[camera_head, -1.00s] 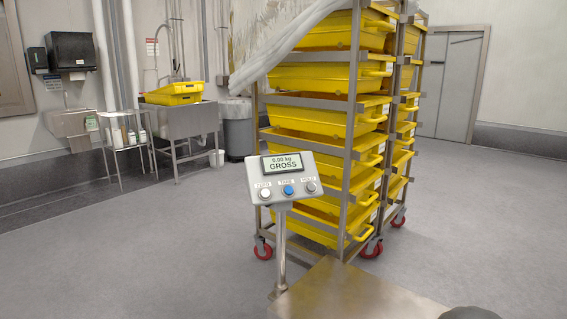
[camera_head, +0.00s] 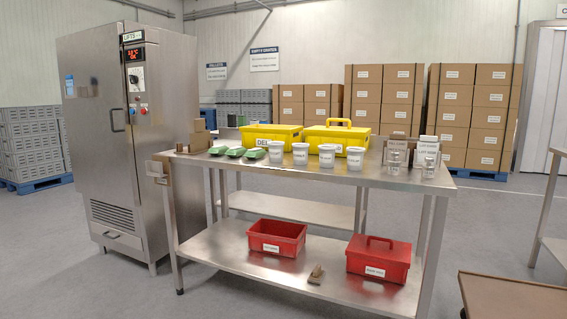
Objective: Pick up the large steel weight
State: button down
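I cannot make out for certain a large steel weight in this view. Two small silvery or clear cylinders, a left one (camera_head: 394,161) and a right one (camera_head: 429,167), stand near the right end of the steel table (camera_head: 300,175); I cannot tell whether they are weights or jars. Small brownish blocks (camera_head: 200,138) sit at the table's left end, too small to identify. My gripper is not in view.
White tubs (camera_head: 327,156), green trays (camera_head: 252,153) and yellow boxes (camera_head: 337,138) crowd the tabletop. Red boxes (camera_head: 378,259) stand on the lower shelf. A steel cabinet (camera_head: 130,130) is at left. A brown-topped surface (camera_head: 515,297) is at lower right. Floor shows in front.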

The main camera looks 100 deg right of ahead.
aim_at(393, 168)
jog(key=z, duration=4.3)
